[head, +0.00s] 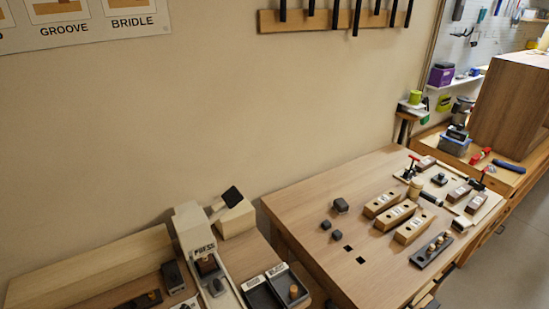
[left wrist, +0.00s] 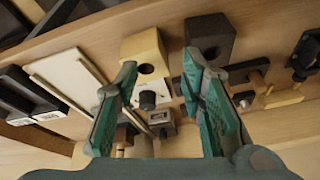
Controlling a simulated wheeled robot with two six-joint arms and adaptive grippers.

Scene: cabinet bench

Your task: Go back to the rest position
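My left gripper (left wrist: 160,65) shows in the left wrist view. Its two teal fingers are spread wide apart, and nothing is visibly held between them. Behind the gap lie a pale wooden block with a round hole (left wrist: 146,55) and a small grey piece (left wrist: 161,122) on a wooden surface; I cannot tell how far off they are. Neither gripper shows in the head view, and my right gripper is in no view.
In the head view, a press (head: 193,232) and a dark divided tray (head: 262,293) stand at the lower left. The wooden workbench (head: 300,215) to the right holds several wooden blocks (head: 413,227), dark blocks and a clamp board. A second bench stands at the far right.

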